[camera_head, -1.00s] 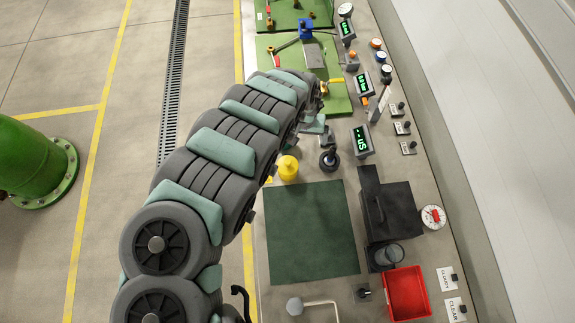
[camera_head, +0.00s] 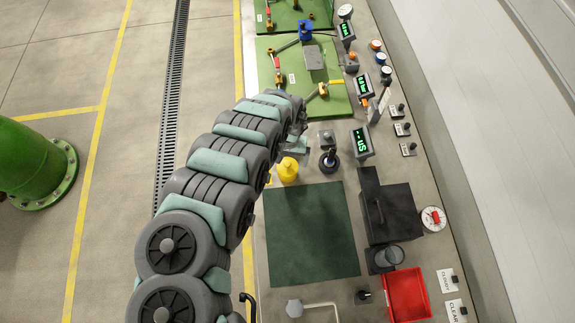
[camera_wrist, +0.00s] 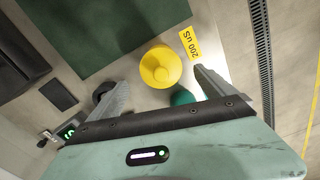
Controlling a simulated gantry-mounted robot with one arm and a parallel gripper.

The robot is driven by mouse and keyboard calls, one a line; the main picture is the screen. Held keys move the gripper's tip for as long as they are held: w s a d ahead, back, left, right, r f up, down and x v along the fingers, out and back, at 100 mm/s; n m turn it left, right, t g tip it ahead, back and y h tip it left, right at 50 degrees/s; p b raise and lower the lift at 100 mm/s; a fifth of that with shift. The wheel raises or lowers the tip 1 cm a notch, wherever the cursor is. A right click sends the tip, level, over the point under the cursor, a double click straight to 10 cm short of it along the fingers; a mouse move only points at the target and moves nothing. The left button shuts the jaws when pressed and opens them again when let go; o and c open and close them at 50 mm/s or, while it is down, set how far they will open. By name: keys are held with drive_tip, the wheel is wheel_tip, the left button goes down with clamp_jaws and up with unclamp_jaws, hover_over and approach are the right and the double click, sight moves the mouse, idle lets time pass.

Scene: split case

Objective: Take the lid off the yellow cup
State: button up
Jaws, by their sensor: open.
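The yellow cup (camera_head: 288,171) stands upright on the grey bench, just above the green mat. In the wrist view the yellow cup (camera_wrist: 152,80) is seen from above, with its round yellow lid (camera_wrist: 160,66) and small central knob on top. My gripper (camera_wrist: 163,82) is open, its two grey fingers spread either side of the cup's direction. The cup lies ahead of the fingertips, apart from them as far as I can tell. In the head view my gripper (camera_head: 300,146) is just above the cup, its fingers hard to make out.
A dark green mat (camera_head: 310,235) lies below the cup. A black-knobbed joystick (camera_head: 329,161) and a timer display (camera_head: 361,141) stand to the right. A round teal thing (camera_wrist: 182,97) sits near the right finger. A yellow "200 SU" label (camera_wrist: 190,42) lies beside the cup.

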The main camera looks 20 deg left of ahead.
sight(287, 164)
wheel_tip(287, 164, down, 2)
drive_tip(key=shift+s+d, duration=0.1)
drive_tip(key=shift+s, duration=0.05)
drive_tip(key=shift+f, duration=0.9)
drive_tip(key=shift+c, duration=0.3)
drive_tip(key=c, duration=1.3)
